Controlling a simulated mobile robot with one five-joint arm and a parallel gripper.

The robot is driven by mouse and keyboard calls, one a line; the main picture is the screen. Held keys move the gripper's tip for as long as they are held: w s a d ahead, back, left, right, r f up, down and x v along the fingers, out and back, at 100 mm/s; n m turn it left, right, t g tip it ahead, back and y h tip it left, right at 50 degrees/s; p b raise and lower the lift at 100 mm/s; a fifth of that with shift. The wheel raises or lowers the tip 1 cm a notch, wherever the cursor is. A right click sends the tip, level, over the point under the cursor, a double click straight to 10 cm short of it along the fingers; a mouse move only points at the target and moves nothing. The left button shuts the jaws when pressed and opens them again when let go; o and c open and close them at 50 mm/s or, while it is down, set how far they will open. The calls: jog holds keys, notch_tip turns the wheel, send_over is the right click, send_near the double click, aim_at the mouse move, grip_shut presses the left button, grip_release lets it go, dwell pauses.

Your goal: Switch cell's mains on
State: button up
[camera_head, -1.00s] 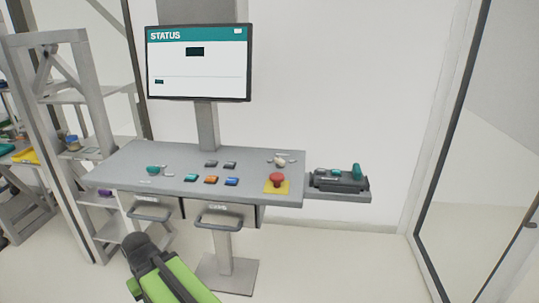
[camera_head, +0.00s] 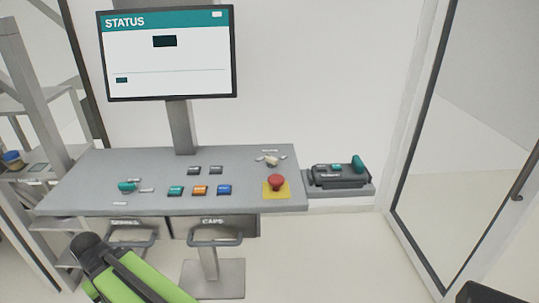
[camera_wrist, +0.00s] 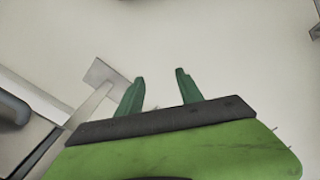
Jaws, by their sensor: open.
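The grey control panel (camera_head: 100,172) stands ahead of me in the head view. It carries a teal rotary knob (camera_head: 127,186) at the left, a pale rotary knob (camera_head: 271,160) at the back right, a red mushroom button (camera_head: 276,183) on a yellow plate, and several small push buttons between them. Their labels are too small to read. My gripper (camera_wrist: 160,88) is open and empty in the wrist view, its two green fingers apart over bare floor. In the head view my arm is low in front of the panel, and the fingertips are not seen there.
A STATUS screen (camera_head: 170,58) stands on a post behind the panel. A dark device with a teal lever (camera_head: 358,163) sits on a side shelf (camera_head: 340,190). Drawers with handles (camera_head: 214,240) hang below. A shelf rack is at the left, a glass door (camera_head: 480,120) at the right.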

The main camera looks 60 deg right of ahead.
notch_tip(320, 180, up, 24)
jog(key=w+d+p, duration=0.2)
jog(key=d+p, duration=0.1)
jog(key=p, duration=1.9)
jog(key=w+d+r+t+p, duration=0.1)
jog(key=w+d+r+p, duration=0.1)
jog(key=d+r+p, duration=0.25)
notch_tip(320, 180, up, 3)
jog(key=m+t, duration=0.2)
jog(key=t, duration=0.2)
send_over(272, 158)
jog(key=s, duration=0.7)
jog(key=shift+g+h, duration=0.3)
jog(key=shift+h, duration=0.1)
jog(key=b+x, duration=1)
jog(key=x, duration=0.1)
jog(key=a+b+x, duration=0.1)
jog(key=b+x, duration=0.4)
jog(key=x, duration=0.1)
jog(key=shift+s+f, duration=0.15)
jog(key=shift+f, duration=0.05)
jog(key=shift+w+f+b, duration=0.25)
jog(key=shift+f+b, duration=0.05)
jog(key=shift+r, duration=0.1)
